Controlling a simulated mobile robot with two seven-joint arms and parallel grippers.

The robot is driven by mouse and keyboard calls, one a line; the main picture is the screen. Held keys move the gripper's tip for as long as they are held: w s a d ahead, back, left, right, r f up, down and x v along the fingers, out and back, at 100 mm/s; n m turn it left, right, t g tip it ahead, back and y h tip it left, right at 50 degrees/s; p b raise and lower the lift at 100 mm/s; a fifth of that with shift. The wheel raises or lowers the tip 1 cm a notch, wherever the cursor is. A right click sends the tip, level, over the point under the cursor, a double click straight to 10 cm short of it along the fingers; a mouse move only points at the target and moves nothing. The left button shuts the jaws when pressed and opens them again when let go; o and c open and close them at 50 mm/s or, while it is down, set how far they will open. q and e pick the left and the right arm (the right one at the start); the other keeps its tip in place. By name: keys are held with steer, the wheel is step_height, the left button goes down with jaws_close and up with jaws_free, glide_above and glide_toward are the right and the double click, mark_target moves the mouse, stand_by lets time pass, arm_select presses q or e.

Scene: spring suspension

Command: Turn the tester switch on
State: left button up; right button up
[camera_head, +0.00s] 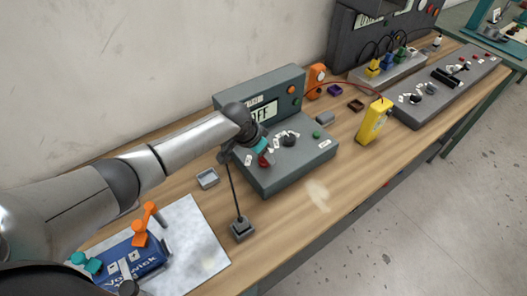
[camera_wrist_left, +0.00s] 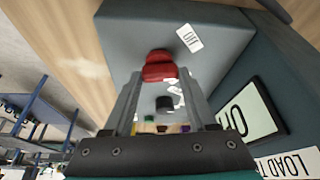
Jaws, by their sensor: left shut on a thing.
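The tester (camera_head: 300,158) is a grey sloped console on the bench. Its upright back panel carries a display (camera_head: 262,113) that reads OFF, partly covered by my arm. A red switch (camera_head: 264,160) sits at the left of its sloped face. In the left wrist view the red switch (camera_wrist_left: 158,66) stands between the fingers, beside a white OFF label (camera_wrist_left: 189,38). My left gripper (camera_wrist_left: 161,76) is shut on the red switch; in the head view the gripper (camera_head: 258,150) hides part of it. My right gripper is not in view.
A thin dark rod rises from a small grey base (camera_head: 241,229) in front of the tester. A small grey tray (camera_head: 207,178) lies left of it. A blue fixture with orange levers (camera_head: 135,254) sits on a pale sheet. A yellow meter (camera_head: 374,121) stands to the right.

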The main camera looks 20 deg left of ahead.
arm_select(q)
steer(key=shift+a+f+m+h+b, duration=0.1)
steer(key=shift+m+h+b, duration=0.25)
steer(key=shift+m, duration=0.55)
steer(key=m+g+b, duration=0.1)
steer(key=m, duration=0.1)
steer(key=shift+w+f+m+h+b, duration=0.1)
steer(key=shift+m+h+b, duration=0.25)
steer(key=shift+m+b, duration=0.05)
steer(key=m+b, duration=0.2)
steer(key=m+g+b, duration=0.1)
steer(key=m, duration=0.1)
steer(key=shift+w+g+h+b, duration=0.1)
steer(key=shift+g+h+b, duration=0.2)
steer(key=shift+h+b, duration=0.1)
steer(key=shift+a+m+g+b, duration=0.1)
steer(key=shift+m+g+b, duration=0.3)
steer(key=shift+m+b, duration=0.65)
steer(key=shift+m, duration=0.25)
steer(key=o, duration=1.4)
steer(key=shift+r, duration=0.2)
steer(key=shift+c, duration=0.2)
